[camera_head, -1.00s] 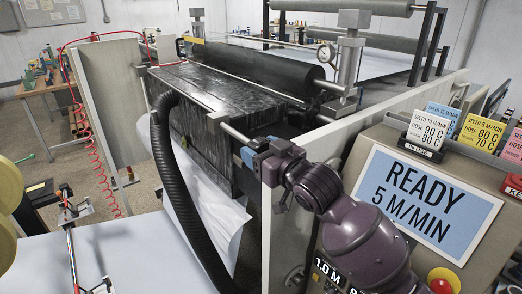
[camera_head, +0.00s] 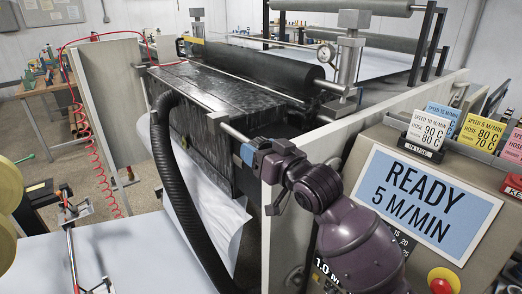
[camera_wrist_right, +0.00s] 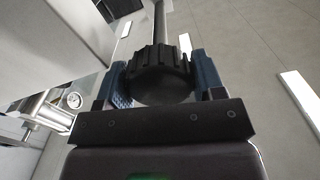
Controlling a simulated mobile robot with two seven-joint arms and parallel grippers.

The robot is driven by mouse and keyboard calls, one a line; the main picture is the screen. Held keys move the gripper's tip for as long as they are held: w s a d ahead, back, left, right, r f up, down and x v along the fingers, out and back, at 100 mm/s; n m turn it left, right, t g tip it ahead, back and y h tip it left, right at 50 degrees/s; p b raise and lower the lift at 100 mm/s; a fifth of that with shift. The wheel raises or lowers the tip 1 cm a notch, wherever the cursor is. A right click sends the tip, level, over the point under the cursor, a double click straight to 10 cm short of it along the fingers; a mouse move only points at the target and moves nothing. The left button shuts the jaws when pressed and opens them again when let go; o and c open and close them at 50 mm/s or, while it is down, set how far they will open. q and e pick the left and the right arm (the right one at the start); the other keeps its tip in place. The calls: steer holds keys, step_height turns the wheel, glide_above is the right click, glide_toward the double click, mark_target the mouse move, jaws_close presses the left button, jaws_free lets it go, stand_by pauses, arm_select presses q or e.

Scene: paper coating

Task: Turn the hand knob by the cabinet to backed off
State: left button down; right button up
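The hand knob (camera_wrist_right: 160,78) is black and ribbed, on the end of a shaft (camera_wrist_right: 160,22) in the right wrist view. My right gripper (camera_wrist_right: 163,72) has its blue fingers on either side of the knob and looks closed on it. In the head view my right gripper (camera_head: 252,150) is at the end of a metal rod (camera_head: 234,134), in front of the machine's grey side panel (camera_head: 280,232). There the fingers largely hide the knob. I cannot read its turn position. My left gripper is not in view.
A thick black hose (camera_head: 178,185) hangs left of my right gripper. The control cabinet with a blue sign (camera_head: 422,205) reading "READY 5 M/MIN" stands right of my arm, with a red button (camera_head: 441,287). A white table (camera_head: 130,250) lies at lower left.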

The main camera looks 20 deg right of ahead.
steer(key=o, duration=0.4)
steer(key=b+v, duration=0.1)
steer(key=v, duration=0.9)
steer(key=shift+s+d+b, duration=0.15)
steer(key=shift+s+b, duration=0.15)
steer(key=shift+s, duration=0.1)
